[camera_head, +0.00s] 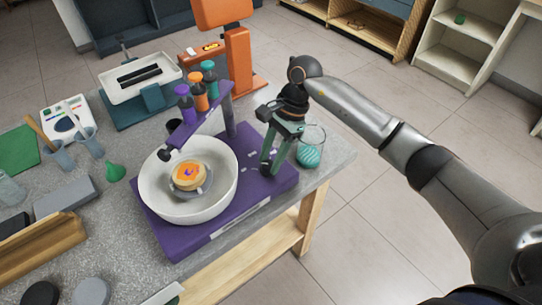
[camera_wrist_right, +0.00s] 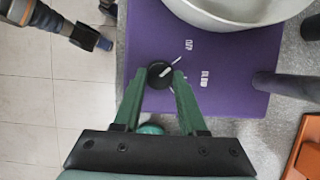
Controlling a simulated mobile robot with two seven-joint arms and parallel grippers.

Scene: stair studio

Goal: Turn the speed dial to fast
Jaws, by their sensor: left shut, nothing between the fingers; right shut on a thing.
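The speed dial (camera_wrist_right: 160,75) is a round black knob with a white pointer, on the purple base (camera_wrist_right: 225,60). It sits between the fingertips of my right gripper (camera_wrist_right: 161,80), which is shut on it. The pointer is angled up and right, towards the upper of two small white labels, too blurred to read. My left gripper (camera_wrist_right: 92,40), with dark blue fingers, shows at the wrist view's upper left, over the floor, apart from the base.
A white bowl (camera_head: 150,195) with a yellow-orange piece inside stands on the base, under a purple arm (camera_head: 195,125) holding several coloured bottles. A glass with teal contents (camera_head: 309,155) stands close right of my right gripper. The table's right edge is near.

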